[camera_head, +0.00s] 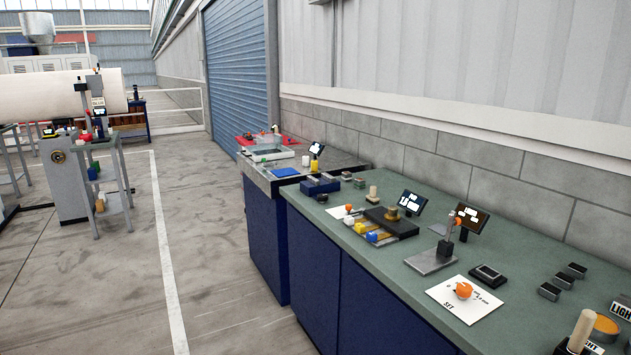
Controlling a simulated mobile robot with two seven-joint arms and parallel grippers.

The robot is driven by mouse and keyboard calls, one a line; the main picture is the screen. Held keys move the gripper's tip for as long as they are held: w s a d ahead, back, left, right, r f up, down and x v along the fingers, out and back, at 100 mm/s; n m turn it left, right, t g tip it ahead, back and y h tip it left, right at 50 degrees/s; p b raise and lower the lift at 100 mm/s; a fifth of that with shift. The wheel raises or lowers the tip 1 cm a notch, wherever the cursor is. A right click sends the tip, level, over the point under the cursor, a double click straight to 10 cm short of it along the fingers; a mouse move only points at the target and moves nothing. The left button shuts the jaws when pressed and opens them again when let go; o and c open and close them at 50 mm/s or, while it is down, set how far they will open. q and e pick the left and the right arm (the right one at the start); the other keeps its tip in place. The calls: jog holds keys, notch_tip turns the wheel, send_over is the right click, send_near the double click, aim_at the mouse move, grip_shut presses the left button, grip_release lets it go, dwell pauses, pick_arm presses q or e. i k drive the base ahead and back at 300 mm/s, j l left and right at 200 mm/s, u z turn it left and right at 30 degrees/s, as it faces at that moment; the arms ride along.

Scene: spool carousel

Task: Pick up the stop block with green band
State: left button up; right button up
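I cannot clearly make out a stop block with a green band. Neither of my grippers is in view.
A long green-topped bench (400,262) with blue cabinets runs along the right wall, bearing small blocks, displays and a white card (466,300). A grey stand (115,185) and a large pale roll (50,95) are at the left. Open concrete floor (215,250) lies between.

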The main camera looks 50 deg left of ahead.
aim_at(360, 183)
jog(key=u, duration=1.45)
jog(key=i+j, duration=0.4)
jog(key=i, duration=0.2)
jog(key=i+j+z, duration=0.1)
jog(key=i+j, duration=0.35)
jog(key=i, duration=0.15)
